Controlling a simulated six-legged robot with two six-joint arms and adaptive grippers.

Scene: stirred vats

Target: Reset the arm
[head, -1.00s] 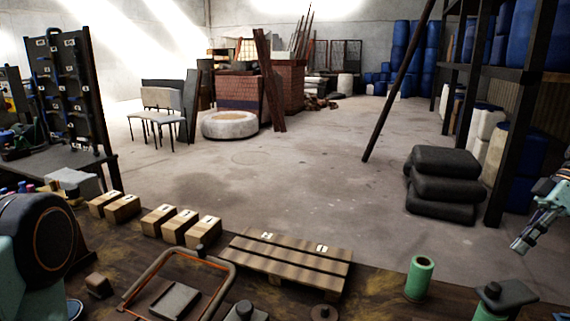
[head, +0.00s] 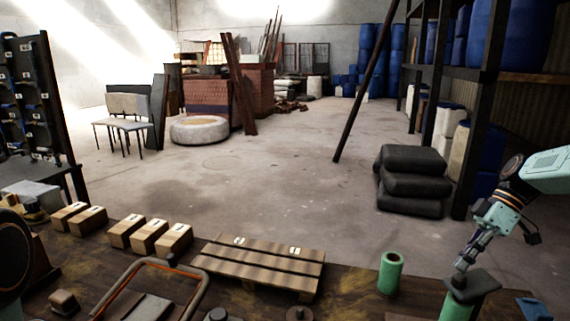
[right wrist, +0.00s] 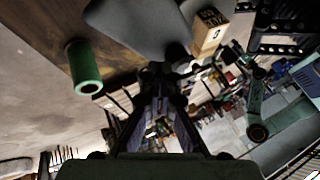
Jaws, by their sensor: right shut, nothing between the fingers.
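My right gripper (head: 461,270) is shut and empty. In the head view its arm comes in from the right edge, and the fingers point down at the dark flat top (head: 474,285) of a green stand on the bench. I cannot tell whether the fingertips touch it. In the right wrist view the closed fingers (right wrist: 158,92) show in the middle, with a dark plate beyond them. A green roll (head: 390,272) stands upright to the left of the gripper; it also shows in the right wrist view (right wrist: 84,70). My left gripper is not in view.
The dark wooden bench carries a slatted pallet (head: 262,265), several small cartons (head: 127,232) and an orange-edged frame (head: 190,298) at the front. Stacked black sacks (head: 411,180) and a shelf with blue drums stand beyond. The floor between is mostly clear.

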